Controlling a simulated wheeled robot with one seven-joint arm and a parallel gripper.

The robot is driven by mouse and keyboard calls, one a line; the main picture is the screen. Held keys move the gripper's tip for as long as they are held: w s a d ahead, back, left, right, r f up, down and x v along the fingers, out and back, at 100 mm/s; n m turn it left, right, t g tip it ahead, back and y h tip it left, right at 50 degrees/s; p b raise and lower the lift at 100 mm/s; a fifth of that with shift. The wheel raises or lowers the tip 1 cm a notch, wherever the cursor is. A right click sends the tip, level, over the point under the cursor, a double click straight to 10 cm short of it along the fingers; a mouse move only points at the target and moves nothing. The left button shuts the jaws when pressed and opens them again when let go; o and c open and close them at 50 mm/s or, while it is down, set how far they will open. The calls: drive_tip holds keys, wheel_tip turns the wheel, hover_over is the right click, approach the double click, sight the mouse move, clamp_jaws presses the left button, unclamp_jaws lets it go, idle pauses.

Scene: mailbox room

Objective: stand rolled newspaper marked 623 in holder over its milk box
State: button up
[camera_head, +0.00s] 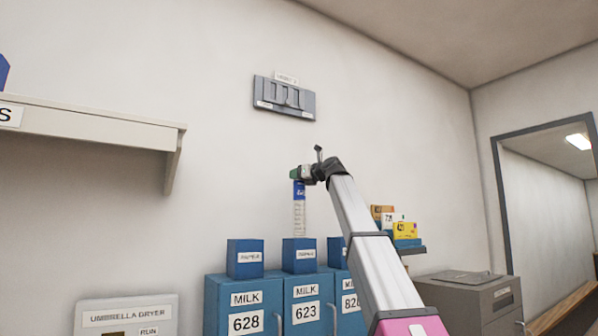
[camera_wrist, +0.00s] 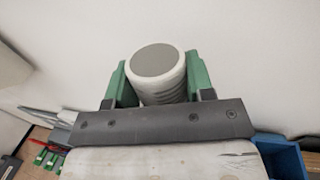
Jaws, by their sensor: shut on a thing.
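My gripper (camera_head: 297,173) is shut on the rolled newspaper (camera_head: 299,212). The roll hangs upright below the fingers, with a blue band near its top; no number is readable on it. In the wrist view my gripper (camera_wrist: 158,82) has a green finger on each side of the roll's round grey end (camera_wrist: 153,60). The milk box marked 623 (camera_head: 306,312) stands below, between two others. A blue holder (camera_head: 299,255) sits on top of it. The roll's lower end shows just above this holder or in front of the wall behind it; I cannot tell which.
Milk box 628 (camera_head: 245,315) stands at left with its own blue holder (camera_head: 245,258). Another milk box (camera_head: 350,310) at right is partly hidden by my arm. A shelf (camera_head: 95,122) juts from the left wall. Small boxes (camera_head: 404,230) sit on a ledge at right.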

drive_tip(key=shift+f, duration=4.75)
drive_tip(key=o, duration=1.3)
approach(303, 199)
drive_tip(key=shift+x, duration=0.75)
drive_tip(key=shift+d+f, duration=0.1)
